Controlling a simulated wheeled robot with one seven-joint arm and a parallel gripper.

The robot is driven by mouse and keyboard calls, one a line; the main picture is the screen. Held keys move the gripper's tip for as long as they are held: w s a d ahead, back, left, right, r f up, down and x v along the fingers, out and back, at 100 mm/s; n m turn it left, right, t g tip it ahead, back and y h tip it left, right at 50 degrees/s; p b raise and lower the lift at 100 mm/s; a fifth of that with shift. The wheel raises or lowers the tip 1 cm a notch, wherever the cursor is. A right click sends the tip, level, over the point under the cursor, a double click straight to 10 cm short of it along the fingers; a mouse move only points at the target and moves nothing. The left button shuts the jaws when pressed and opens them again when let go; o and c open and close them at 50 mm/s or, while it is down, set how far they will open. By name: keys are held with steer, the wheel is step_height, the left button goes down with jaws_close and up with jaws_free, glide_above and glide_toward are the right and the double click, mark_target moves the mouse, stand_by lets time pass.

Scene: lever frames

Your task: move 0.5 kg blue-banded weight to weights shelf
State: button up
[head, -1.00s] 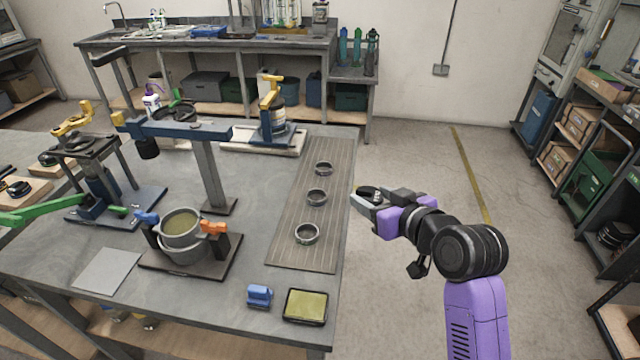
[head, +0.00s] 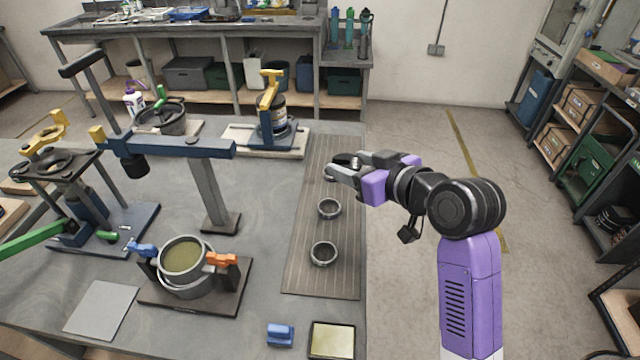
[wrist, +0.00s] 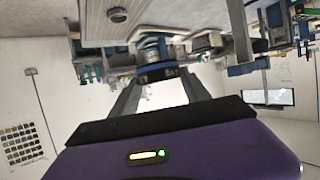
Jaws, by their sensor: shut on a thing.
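My gripper (head: 343,170) is shut on a small dark round weight (head: 349,160), held above the far end of the ribbed mat at the table's right side. In the wrist view the weight (wrist: 157,73) sits between the two fingers, showing a dark blue band with pale markings too small to read. The fingers and weight partly hide the farthest ring on the mat. A shelf unit at the right has dark round items (head: 612,222) on a low shelf; I cannot tell whether this is the weights shelf.
The ribbed mat (head: 345,275) bears metal rings, including a middle one (head: 330,208) and a near one (head: 323,253). A blue-beamed stand (head: 205,190), a pot stand (head: 190,300) and a yellow-handled press (head: 270,120) occupy the table (head: 255,215). The floor (head: 420,130) right of the table is open.

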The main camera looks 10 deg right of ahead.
steer(key=shift+w+a+f, duration=0.2)
steer(key=shift+w+f, duration=0.35)
step_height(320, 180, down, 14)
steer(key=shift+r+p, duration=0.15)
steer(key=shift+p, duration=0.15)
steer(key=shift+f, duration=2.5)
steer(key=shift+f, duration=0.2)
steer(key=o, duration=1.7)
steer(key=shift+r, duration=0.1)
